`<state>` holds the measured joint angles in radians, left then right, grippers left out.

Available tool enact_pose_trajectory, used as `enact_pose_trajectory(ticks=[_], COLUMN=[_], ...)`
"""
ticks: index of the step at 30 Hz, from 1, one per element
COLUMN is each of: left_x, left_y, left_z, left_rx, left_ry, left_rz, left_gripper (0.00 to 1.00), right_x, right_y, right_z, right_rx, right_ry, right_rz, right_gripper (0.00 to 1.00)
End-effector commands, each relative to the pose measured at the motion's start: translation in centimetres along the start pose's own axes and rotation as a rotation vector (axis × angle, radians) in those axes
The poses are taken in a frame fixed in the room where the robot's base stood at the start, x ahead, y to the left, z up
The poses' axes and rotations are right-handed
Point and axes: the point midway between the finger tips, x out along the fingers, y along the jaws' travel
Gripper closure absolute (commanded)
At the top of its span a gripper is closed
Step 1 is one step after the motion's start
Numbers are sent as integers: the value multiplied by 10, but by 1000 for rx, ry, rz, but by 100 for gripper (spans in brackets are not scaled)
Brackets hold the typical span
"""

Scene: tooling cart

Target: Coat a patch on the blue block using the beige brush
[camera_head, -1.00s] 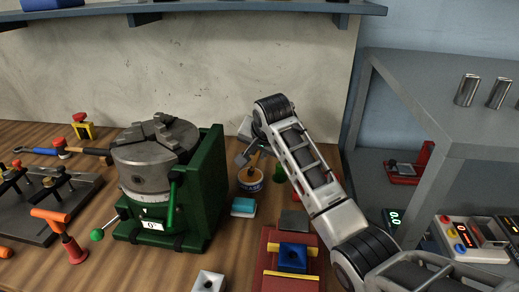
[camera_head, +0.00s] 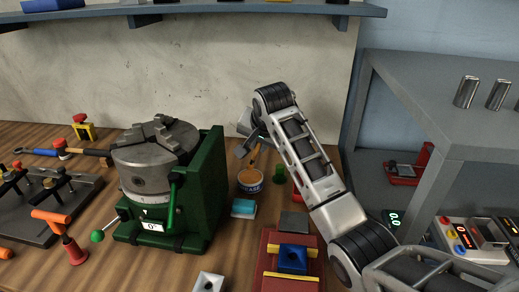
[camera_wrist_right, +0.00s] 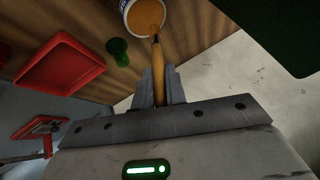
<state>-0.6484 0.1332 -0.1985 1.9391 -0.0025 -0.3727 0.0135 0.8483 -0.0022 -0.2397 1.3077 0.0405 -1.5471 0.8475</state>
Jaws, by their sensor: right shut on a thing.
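My right gripper (camera_head: 248,146) is shut on the beige brush (camera_head: 254,158), just above the open can (camera_head: 250,181) of orange-brown paste. In the right wrist view the brush (camera_wrist_right: 157,62) stands out between the jaws, its far end in line with the can's mouth (camera_wrist_right: 146,14). Whether its tip touches the paste is unclear. The blue block (camera_head: 292,260) has a dark hole in its top and sits in the red fixture (camera_head: 272,240) between yellow bars, in front of the can. My left gripper is not in view.
A green chuck stand (camera_head: 211,190) stands left of the can. A cyan-and-white block (camera_head: 243,208) and a grey plate (camera_head: 294,221) lie between can and fixture. A green piece (camera_head: 279,174) is right of the can. A grey shelf (camera_head: 470,110) stands at the right.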

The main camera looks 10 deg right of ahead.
Motion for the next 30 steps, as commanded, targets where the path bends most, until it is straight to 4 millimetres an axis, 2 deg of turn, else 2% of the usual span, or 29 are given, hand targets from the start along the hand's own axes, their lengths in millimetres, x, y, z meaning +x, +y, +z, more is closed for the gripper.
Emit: enact_pose_trajectory(ticks=[15,30], left_x=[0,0], left_y=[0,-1], left_z=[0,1], left_rx=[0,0], left_ry=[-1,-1], left_rz=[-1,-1], left_gripper=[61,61], right_x=[-34,-36], right_y=[-14,-14], right_z=[-20,-21], right_rx=[1,1], right_ry=[2,1], right_rz=[-2,-2], right_gripper=[100,100])
